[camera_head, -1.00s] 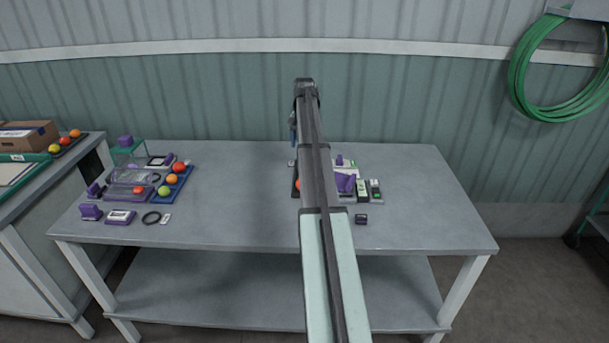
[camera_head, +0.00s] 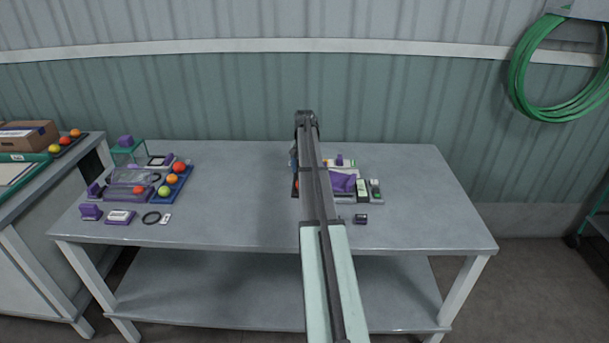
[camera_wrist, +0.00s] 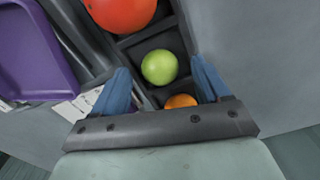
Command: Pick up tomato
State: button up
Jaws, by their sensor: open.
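In the wrist view a red tomato (camera_wrist: 120,10), a yellow-green tomato (camera_wrist: 159,67) and an orange tomato (camera_wrist: 181,101) sit in a row in a dark divided tray (camera_wrist: 140,38). The red one is cut by the top edge. My gripper (camera_wrist: 160,66) is open, its blue fingers on either side of the row with the green tomato between their tips in the picture. I cannot tell whether they touch it. The orange tomato is partly hidden by the gripper's bar. In the head view my arm hides most of this tray.
A purple tray (camera_wrist: 35,50) lies left of the dark tray in the wrist view. Several small devices, including a dark block (camera_head: 361,218), lie nearby. A blue tray (camera_head: 158,200) of tomatoes stands at the table's left. The table middle (camera_head: 240,190) is clear.

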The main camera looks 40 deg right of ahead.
jog(key=shift+f, duration=0.25)
jog(key=c, duration=0.8)
jog(key=shift+r, duration=0.15)
jog(key=shift+c, duration=0.2)
notch_tip(320, 180, up, 8)
jog(key=shift+r, duration=0.2)
jog(key=s+d+r, duration=0.2)
jog(key=s+r, duration=0.1)
jog(key=s, duration=1.1)
jog(key=shift+d+r, duration=0.2)
